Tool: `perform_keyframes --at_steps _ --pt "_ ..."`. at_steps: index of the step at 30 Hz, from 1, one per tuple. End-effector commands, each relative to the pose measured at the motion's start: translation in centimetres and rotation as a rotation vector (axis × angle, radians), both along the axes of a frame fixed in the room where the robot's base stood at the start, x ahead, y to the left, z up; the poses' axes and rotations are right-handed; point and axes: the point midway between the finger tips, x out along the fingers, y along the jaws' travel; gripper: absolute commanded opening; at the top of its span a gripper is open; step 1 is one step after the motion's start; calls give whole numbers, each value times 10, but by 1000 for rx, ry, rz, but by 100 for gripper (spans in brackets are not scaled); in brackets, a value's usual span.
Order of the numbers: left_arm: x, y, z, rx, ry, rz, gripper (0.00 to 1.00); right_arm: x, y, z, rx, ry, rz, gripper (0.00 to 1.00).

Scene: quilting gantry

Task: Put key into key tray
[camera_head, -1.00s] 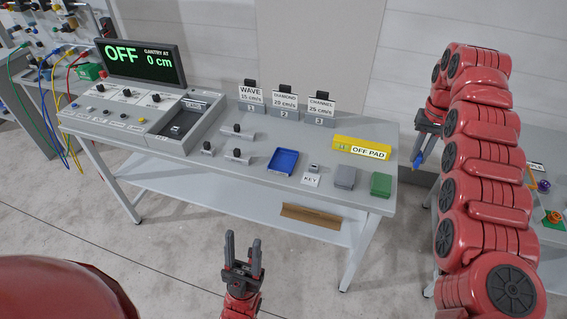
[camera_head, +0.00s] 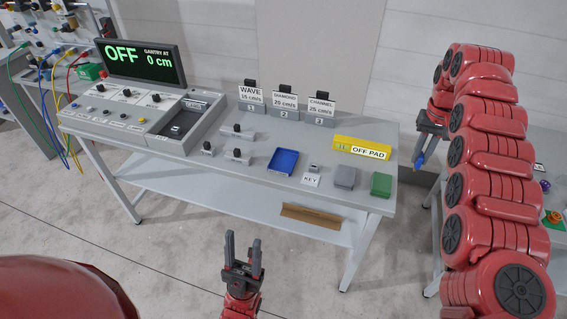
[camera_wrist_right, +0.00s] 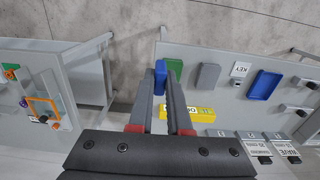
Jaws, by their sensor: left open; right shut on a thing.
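My right gripper (camera_head: 426,137) is shut on a small blue object, probably the key (camera_head: 420,160), and holds it just off the right end of the console table. The blue object also shows between the fingers in the right wrist view (camera_wrist_right: 175,68), but its shape is partly hidden. A blue tray (camera_head: 283,162) lies flat on the table, left of the KEY label (camera_head: 311,180); it looks empty. It also shows in the right wrist view (camera_wrist_right: 263,85). My left gripper (camera_head: 243,245) is open and empty in front of the table, low in the head view.
A yellow OFF PAD (camera_head: 361,147), a grey block (camera_head: 344,177) and a green block (camera_head: 381,184) stand between the right gripper and the blue tray. Black knobs (camera_head: 237,154) are left of the tray. A second table (camera_head: 555,237) stands at the right.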

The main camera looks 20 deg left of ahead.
Motion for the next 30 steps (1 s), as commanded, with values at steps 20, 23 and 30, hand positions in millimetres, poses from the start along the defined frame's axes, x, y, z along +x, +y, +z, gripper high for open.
perform_keyframes --at_steps 20,23,30 --pt "0 0 0 0 0 0 50 -12 21 -25 2 0 96 0" --pt "0 0 0 0 0 0 50 -19 39 -34 3 -2 160 0" --pt "0 0 0 0 0 0 50 -51 134 -67 3 2 475 0"
